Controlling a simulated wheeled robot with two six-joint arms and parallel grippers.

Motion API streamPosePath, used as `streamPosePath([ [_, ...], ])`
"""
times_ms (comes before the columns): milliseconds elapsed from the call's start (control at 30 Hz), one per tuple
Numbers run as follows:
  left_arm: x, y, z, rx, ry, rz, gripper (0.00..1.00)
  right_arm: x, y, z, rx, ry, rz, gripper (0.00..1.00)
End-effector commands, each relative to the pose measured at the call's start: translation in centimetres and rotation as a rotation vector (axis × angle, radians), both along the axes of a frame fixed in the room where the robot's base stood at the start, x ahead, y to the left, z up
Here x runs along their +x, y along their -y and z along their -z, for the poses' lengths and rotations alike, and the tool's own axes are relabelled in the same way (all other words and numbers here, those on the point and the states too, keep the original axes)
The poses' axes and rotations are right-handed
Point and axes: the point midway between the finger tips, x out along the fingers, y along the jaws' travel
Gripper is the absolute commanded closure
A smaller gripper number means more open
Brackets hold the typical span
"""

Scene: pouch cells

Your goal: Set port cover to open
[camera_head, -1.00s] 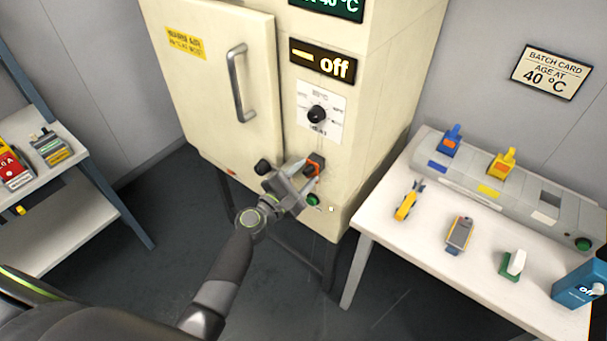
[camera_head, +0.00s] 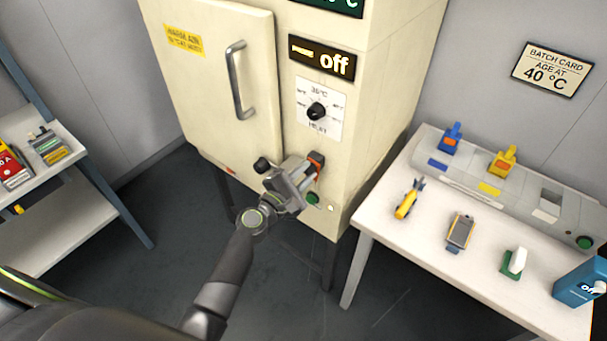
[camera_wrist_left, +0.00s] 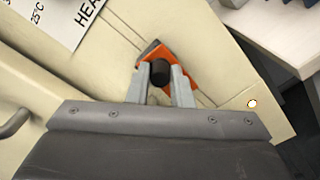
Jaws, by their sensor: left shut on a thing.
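The port cover (camera_head: 318,159) is a small orange and dark piece low on the right part of the cream cabinet's front. In the left wrist view, its orange plate (camera_wrist_left: 182,55) shows behind a black knob (camera_wrist_left: 160,73). My left gripper (camera_head: 304,176) reaches it from the lower left. In the wrist view its two grey fingertips (camera_wrist_left: 160,78) are shut on the black knob, one on each side. The fingers hide part of the cover, and I cannot tell how far it is open. My right gripper is not in view.
The cabinet (camera_head: 215,100) has a door handle (camera_head: 238,80), a heat dial (camera_head: 316,111), an "off" display (camera_head: 321,58), a black knob (camera_head: 262,165) and a green button (camera_head: 312,198). A white table (camera_head: 400,235) with tools stands right, a shelf (camera_head: 60,205) left.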

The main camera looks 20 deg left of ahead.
Motion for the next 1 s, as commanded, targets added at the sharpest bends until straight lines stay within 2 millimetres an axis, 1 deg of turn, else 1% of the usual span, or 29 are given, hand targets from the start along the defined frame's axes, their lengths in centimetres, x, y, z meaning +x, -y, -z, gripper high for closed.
streamPosePath([
  [33,-0.1,0.2,0.3,0.031,0.012,-0.001,1.0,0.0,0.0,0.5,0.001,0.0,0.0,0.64],
  [567,-0.8,2.1,1.4,0.488,0.178,-0.001,1.0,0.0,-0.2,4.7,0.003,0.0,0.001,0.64],
  [1000,-1.2,3.2,2.9,0.881,0.321,-0.001,1.0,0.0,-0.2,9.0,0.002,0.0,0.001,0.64],
])
